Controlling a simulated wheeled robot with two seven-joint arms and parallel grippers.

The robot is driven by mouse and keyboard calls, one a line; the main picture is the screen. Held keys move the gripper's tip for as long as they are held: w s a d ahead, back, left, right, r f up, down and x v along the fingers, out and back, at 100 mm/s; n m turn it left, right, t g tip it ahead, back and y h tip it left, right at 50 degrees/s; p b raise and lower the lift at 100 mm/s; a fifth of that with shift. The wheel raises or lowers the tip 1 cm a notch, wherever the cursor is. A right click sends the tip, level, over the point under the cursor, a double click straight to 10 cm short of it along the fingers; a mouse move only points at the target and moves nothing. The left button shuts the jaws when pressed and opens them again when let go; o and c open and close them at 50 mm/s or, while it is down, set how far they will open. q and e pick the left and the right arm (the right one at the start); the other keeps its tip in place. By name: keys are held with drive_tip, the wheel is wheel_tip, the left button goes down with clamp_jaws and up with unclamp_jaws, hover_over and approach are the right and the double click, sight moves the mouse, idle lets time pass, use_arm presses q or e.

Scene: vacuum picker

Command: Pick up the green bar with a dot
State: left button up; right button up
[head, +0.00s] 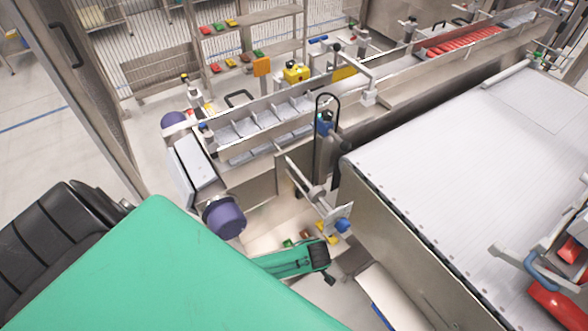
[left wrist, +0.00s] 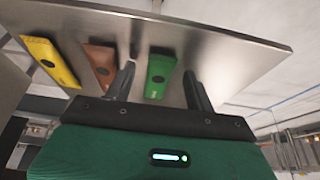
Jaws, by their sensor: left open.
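The green bar with a dark dot (left wrist: 160,75) lies on a metal plate (left wrist: 225,45) in the left wrist view, between the two fingers of my left gripper (left wrist: 160,88). The fingers stand apart on either side, with a visible gap to the bar. A brown bar with a dot (left wrist: 101,62) lies to its left, partly behind the left finger. A yellow bar with a dot (left wrist: 49,60) lies farther left. In the head view my left gripper is at the end of the green arm, by small coloured bars; its fingertips are unclear.
A conveyor with grey compartments (head: 262,118) and a purple roller end (head: 224,216) stands beyond the arm. A wide white belt (head: 470,150) is on the right. A rack (head: 275,20) at the back holds more coloured bars. A post with a blue knob (head: 342,226) stands close to my gripper.

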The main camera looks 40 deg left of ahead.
use_arm(q)
drive_tip(key=c, duration=1.1)
drive_tip(key=shift+o, duration=0.2)
drive_tip(key=shift+r, duration=0.15)
